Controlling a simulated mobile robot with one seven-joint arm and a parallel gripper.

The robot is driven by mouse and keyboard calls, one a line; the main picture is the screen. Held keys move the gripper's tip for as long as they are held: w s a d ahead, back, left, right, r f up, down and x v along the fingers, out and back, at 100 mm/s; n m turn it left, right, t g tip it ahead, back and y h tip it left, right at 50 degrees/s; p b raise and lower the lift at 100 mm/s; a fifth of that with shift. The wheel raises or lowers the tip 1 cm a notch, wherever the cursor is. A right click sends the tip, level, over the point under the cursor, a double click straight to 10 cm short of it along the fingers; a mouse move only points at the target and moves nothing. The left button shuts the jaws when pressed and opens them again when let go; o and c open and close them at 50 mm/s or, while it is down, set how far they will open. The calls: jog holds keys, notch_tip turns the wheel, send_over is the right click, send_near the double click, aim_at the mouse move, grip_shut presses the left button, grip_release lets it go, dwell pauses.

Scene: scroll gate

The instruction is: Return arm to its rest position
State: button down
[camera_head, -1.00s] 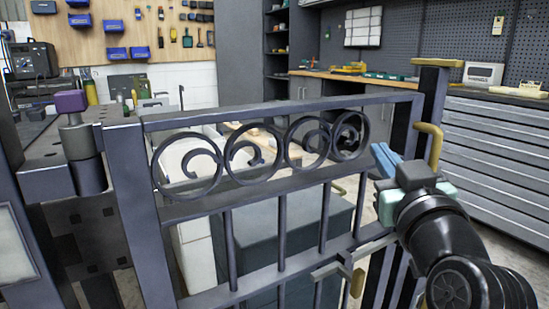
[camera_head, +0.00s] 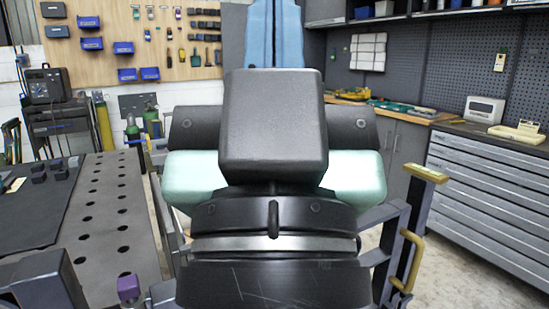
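My gripper (camera_head: 273,30) is raised upright close in front of the head camera, with its blue fingers pointing up. The fingers lie side by side with only a thin seam between them, and nothing shows in them; their tips reach the top edge. My dark wrist and pale green gripper body fill the middle of the view. The scroll gate is mostly hidden behind my arm. Its right post (camera_head: 397,240) shows with a yellow cap and a yellow handle (camera_head: 408,260). My gripper is apart from the handle.
A perforated metal table (camera_head: 105,215) stands at the left, with a purple knob (camera_head: 129,288) near the bottom edge. A grey drawer cabinet (camera_head: 490,195) stands at the right. A tool board (camera_head: 200,65) hangs at the back. Some floor is clear at lower right.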

notch_tip(320, 180, up, 20)
jog(key=p, duration=1.8)
jog(key=shift+r, duration=0.2)
